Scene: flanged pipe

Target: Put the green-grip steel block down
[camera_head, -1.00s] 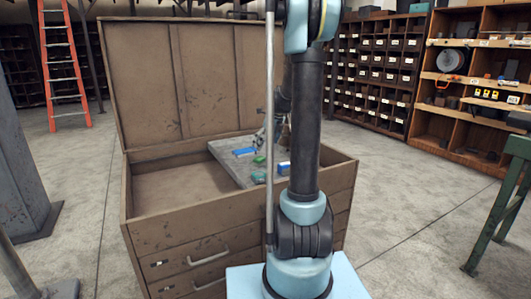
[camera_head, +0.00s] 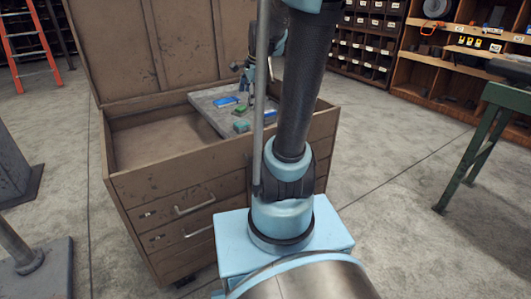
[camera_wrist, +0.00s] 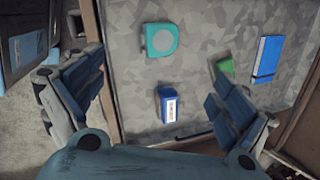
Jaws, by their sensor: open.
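The green-grip steel block is most likely the small green piece (camera_wrist: 226,66) near the right finger in the wrist view, which hides part of it. It also shows as a green spot (camera_head: 239,111) on the grey board in the head view. My gripper (camera_wrist: 155,95) is open, with its fingers wide apart and nothing held between them. In the head view my gripper (camera_head: 250,85) is over the far part of the board, close to the green piece. I cannot tell whether a finger touches it.
The grey board (camera_head: 207,97) lies across the open wooden chest (camera_head: 175,190). A blue notebook (camera_wrist: 268,58), a teal case (camera_wrist: 161,39) and a small blue box (camera_wrist: 168,104) lie on it. The chest's raised lid (camera_head: 150,50) stands behind.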

